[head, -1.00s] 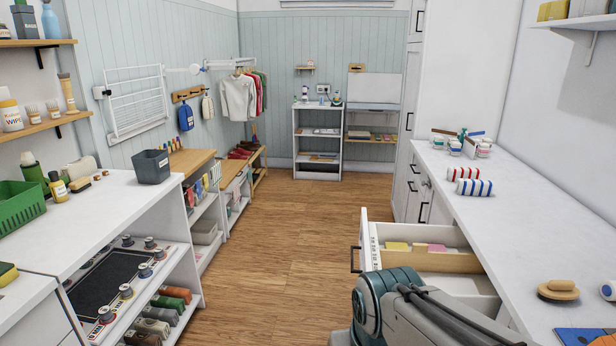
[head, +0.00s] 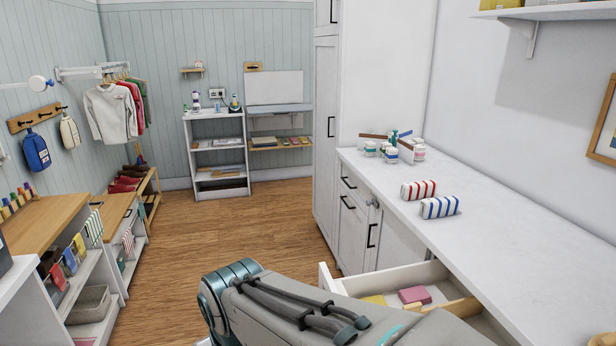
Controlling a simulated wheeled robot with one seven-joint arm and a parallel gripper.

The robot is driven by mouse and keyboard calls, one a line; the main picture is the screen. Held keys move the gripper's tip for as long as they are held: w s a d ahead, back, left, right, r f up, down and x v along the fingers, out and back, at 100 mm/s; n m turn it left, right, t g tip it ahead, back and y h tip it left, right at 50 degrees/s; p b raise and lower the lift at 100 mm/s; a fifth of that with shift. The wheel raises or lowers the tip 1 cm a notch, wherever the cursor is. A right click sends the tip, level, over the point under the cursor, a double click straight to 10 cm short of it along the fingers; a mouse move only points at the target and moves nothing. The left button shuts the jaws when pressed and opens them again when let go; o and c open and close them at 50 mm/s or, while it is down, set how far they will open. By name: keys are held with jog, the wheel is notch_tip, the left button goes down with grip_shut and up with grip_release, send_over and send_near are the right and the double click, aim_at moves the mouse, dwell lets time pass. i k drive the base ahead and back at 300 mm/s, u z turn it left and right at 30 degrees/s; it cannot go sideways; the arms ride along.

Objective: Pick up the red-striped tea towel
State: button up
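A rolled cloth with red and white stripes (head: 418,189) lies on the white counter (head: 480,224) at the right. It looks like a rolled tea towel. A similar roll with blue and white stripes (head: 439,207) lies just in front of it, nearly parallel. A small cloth with reddish stripes (head: 128,243) also hangs on the low shelf unit at the left; it is too small to tell what it is. My arm reaches across the bottom of the head view, in front of an open drawer. My gripper is out of view.
An open drawer (head: 335,288) holding a pink item (head: 414,295) and a yellow item juts out below the counter. Several small jars (head: 391,152) stand farther back on the counter. A tall white cabinet (head: 326,130) rises behind. The wooden floor (head: 215,235) at centre is clear.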

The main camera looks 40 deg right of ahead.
aim_at(410, 191)
jog(key=z, duration=0.1)
jog(key=i, duration=1.65)
jog(key=z, duration=0.9)
jog(key=i, duration=1.1)
jog(key=z, duration=1.75)
jog(key=i, duration=0.7)
jog(key=z, duration=0.5)
